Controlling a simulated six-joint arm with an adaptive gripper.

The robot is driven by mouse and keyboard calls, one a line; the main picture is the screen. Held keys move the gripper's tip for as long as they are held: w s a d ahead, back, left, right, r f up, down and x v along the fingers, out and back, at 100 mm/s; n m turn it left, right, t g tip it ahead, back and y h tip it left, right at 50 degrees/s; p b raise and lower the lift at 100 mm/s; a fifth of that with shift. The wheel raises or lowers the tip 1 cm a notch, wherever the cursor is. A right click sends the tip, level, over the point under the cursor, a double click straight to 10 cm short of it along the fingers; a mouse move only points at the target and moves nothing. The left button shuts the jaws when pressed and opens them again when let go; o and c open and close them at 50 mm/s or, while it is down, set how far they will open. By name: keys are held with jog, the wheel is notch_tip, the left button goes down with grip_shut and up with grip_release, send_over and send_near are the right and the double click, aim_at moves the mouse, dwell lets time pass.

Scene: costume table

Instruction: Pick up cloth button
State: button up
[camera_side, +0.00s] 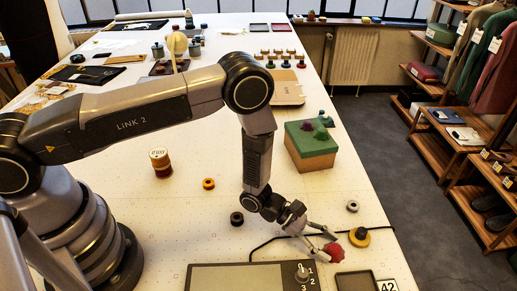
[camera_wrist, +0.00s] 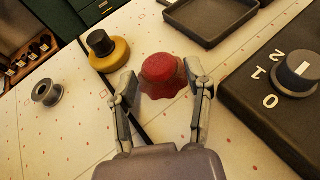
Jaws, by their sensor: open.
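A red, domed piece with a wavy lower edge, which looks like the cloth button (camera_wrist: 163,76), sits on the white dotted table. In the side view, the cloth button (camera_side: 333,252) is at the lower middle right, beside my fingertips. My gripper (camera_side: 326,244) is low over the table. In the wrist view, my gripper (camera_wrist: 160,84) is open, with one finger on each side of the cloth button. The right fingertip looks very close to it; I cannot tell whether either finger touches it.
A yellow disc with a black knob (camera_wrist: 108,52) stands close by, and a grey spool (camera_wrist: 47,93) lies beyond it. A dark box with a numbered dial (camera_wrist: 296,72) and a dark shallow tray (camera_wrist: 207,40) flank the button. A green-topped box (camera_side: 311,147) stands farther back.

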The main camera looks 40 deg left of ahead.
jog(key=shift+w+d+f, duration=0.1)
jog(key=shift+d+f, duration=0.05)
jog(key=shift+d, duration=0.1)
jog(key=c, duration=0.8)
jog(key=shift+o, duration=0.2)
